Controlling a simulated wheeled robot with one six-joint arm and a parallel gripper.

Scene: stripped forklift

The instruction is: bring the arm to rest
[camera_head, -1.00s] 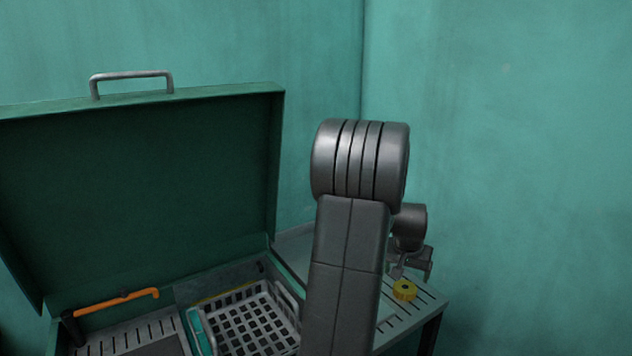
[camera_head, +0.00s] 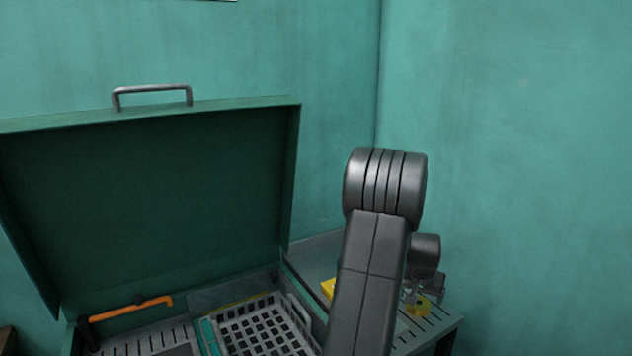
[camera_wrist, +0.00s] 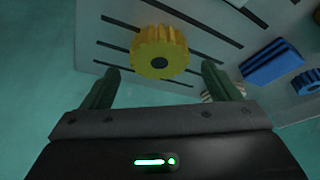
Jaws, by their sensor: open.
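My arm rises in the lower middle of the head view, its dark grey elbow in front of the bench. My gripper (camera_wrist: 162,88) is open in the wrist view, its two green fingers apart with nothing between them. It also shows small and partly hidden in the head view (camera_head: 420,296), low over the right end of the bench. A yellow gear (camera_wrist: 159,52) lies on the slotted bench top (camera_wrist: 110,30), just beyond the fingertips. The gear also shows behind my gripper in the head view (camera_head: 421,306).
A green case (camera_head: 150,200) stands open at left, with a grey basket (camera_head: 262,328) and an orange-handled tool (camera_head: 135,308) inside. A yellow thing (camera_head: 328,287) is half hidden behind my arm. A blue block (camera_wrist: 271,66) lies right of the gear. Free air lies right of the bench.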

